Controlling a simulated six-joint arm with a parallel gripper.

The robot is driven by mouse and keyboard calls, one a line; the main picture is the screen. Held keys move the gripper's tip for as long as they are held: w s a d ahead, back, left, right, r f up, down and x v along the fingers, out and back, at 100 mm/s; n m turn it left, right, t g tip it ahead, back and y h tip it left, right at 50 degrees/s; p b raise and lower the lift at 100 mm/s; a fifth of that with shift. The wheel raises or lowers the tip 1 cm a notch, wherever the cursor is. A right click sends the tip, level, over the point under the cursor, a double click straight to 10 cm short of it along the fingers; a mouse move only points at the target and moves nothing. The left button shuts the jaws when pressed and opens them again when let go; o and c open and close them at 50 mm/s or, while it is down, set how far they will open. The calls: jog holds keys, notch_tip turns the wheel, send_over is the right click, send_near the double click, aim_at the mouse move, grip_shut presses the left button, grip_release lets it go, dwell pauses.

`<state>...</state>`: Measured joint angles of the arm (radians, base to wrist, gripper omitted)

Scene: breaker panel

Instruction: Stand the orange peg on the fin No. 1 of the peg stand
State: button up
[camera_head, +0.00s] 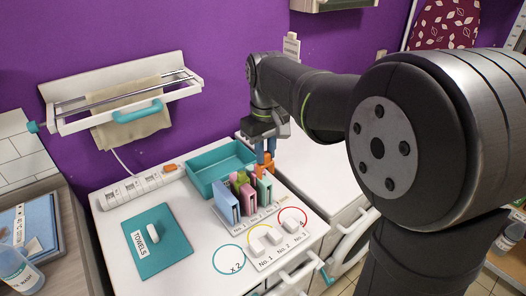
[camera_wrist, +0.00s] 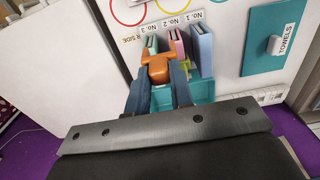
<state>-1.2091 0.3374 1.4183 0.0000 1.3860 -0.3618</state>
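The orange peg (camera_wrist: 158,66) is between the two blue fingers of my gripper (camera_wrist: 160,84) in the wrist view, and they appear shut on it. The stand has upright coloured pieces: blue (camera_head: 228,203), pink (camera_head: 248,199) and green (camera_head: 265,189). In the wrist view, the No. 1 label (camera_wrist: 194,17) is near the blue piece (camera_wrist: 202,46). The peg overlaps the green and pink pieces there; its height above them is unclear.
A teal tray (camera_head: 194,178) lies behind the stand. A white power strip (camera_head: 140,187) and a teal towels panel (camera_head: 138,258) are left. Coloured rings and numbered labels (camera_head: 267,261) lie in front. A towel rail (camera_head: 120,103) is on the purple wall.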

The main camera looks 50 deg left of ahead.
grip_shut()
jog(key=shift+r, duration=3)
jog(key=s+d+f, duration=0.8)
jog(key=f, duration=0.4)
jog(key=shift+s, duration=0.4)
